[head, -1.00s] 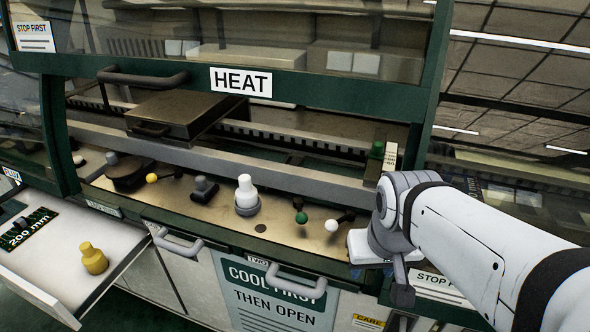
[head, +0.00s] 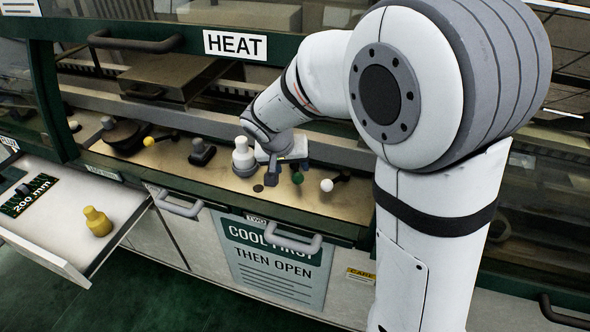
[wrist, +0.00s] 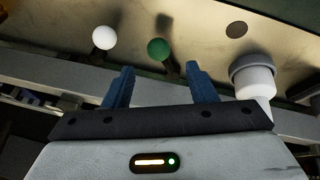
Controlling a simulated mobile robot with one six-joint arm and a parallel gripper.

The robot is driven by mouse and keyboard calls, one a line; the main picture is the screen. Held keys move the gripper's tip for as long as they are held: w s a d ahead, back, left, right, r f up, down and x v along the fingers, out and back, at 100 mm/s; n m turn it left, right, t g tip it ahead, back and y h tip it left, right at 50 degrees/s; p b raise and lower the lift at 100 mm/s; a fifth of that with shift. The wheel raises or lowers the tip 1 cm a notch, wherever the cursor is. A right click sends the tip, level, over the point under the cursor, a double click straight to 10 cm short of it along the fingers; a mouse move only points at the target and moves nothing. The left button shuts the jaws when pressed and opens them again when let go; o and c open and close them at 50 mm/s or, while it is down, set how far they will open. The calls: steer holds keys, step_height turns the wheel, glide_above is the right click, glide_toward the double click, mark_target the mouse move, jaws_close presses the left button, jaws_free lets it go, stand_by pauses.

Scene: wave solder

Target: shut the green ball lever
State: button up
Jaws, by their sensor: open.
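The green ball lever (head: 297,178) stands on the tan deck, just right of my gripper in the head view. In the wrist view its green ball (wrist: 159,49) shows ahead of the fingertips, between the lines of the two blue fingers and apart from them. My gripper (wrist: 160,72) is open and empty. In the head view my gripper (head: 285,178) is partly hidden by my wrist, above the deck. The lever's dark stem shows only in part.
A white ball lever (head: 327,185) stands right of the green one. A white bottle-like piece (head: 243,157) stands close left of my gripper. A yellow ball lever (head: 149,141) and a dark knob (head: 202,152) are farther left. An open drawer (head: 62,262) holds a yellow piece (head: 97,221).

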mark_target(297, 175)
steer(key=x, duration=0.6)
steer(key=shift+d+f, duration=0.1)
steer(key=shift+f, duration=0.15)
jaws_close()
